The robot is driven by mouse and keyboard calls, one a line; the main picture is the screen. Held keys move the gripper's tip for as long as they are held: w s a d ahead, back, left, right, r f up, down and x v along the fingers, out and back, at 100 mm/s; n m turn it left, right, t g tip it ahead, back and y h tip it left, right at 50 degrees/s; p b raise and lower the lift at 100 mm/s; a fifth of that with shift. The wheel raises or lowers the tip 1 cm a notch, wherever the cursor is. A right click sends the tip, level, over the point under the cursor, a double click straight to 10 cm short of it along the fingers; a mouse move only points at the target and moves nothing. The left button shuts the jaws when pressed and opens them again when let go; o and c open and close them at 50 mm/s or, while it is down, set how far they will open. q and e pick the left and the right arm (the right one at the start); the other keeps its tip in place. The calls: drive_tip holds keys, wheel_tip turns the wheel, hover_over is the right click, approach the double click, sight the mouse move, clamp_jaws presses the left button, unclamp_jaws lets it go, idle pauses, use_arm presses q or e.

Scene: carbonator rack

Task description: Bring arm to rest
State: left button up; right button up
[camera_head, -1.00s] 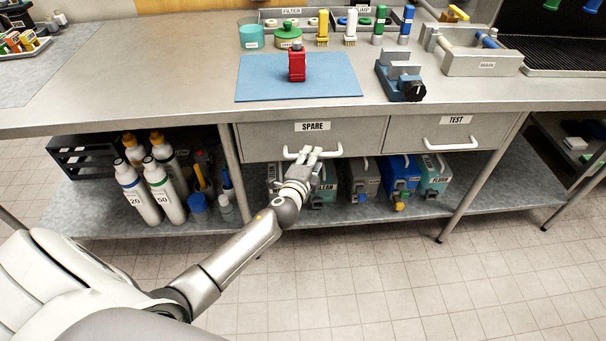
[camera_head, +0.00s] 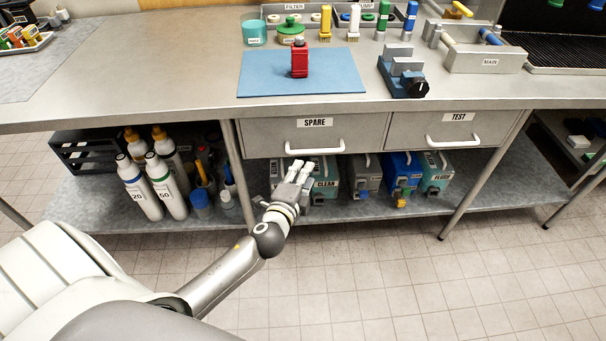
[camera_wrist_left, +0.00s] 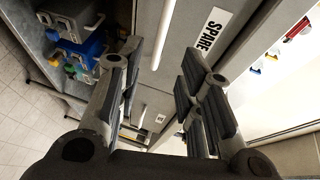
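My left gripper (camera_head: 298,172) is in front of the bench, just below and short of the SPARE drawer (camera_head: 270,134) and its white handle (camera_head: 314,150). In the left wrist view the fingers (camera_wrist_left: 160,75) stand apart with nothing between them, and the SPARE label shows beyond them. The gripper looks clear of the handle. Both the SPARE drawer and the TEST drawer (camera_head: 410,130) look shut. My right gripper is not in view.
On the bench top a red canister (camera_head: 299,62) stands on a blue mat (camera_head: 258,80), beside a blue vise (camera_head: 408,82). Gas bottles (camera_head: 138,190) and several labelled containers (camera_head: 367,178) fill the lower shelf. The floor in front (camera_head: 400,285) is free.

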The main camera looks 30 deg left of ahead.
use_arm(q)
drive_tip(key=shift+f, duration=0.1)
drive_tip(key=s+f+n+g+h+p, duration=0.1)
drive_tip(key=s+f+n+g, duration=0.15)
drive_tip(key=s+f, duration=0.55)
drive_tip(key=s+d+f+n+g+p, duration=0.1)
drive_tip(key=s+f+g, duration=0.25)
drive_tip(key=f, duration=0.85)
drive_tip(key=s+f+n+g+h+p, duration=0.1)
drive_tip(key=s+f+n+g, duration=0.1)
drive_tip(key=s+f, duration=0.6)
drive_tip(key=s+d+f+n+g, duration=0.1)
drive_tip(key=s+f+n+g, duration=0.1)
drive_tip(key=s+f, duration=0.3)
drive_tip(key=s+d+f+n+g+p, duration=0.1)
drive_tip(key=s+f, duration=0.3)
drive_tip(key=s, duration=0.9)
drive_tip(key=s+d+f+n+g+h, duration=0.1)
drive_tip(key=s+d+f+n+g, duration=0.1)
drive_tip(key=s, duration=0.7)
wheel_tip(320, 180, down, 4)
drive_tip(key=shift+d+r+n+g, duration=0.15)
drive_tip(key=shift+d+n+g, duration=0.15)
drive_tip(key=shift+n+g, duration=0.6)
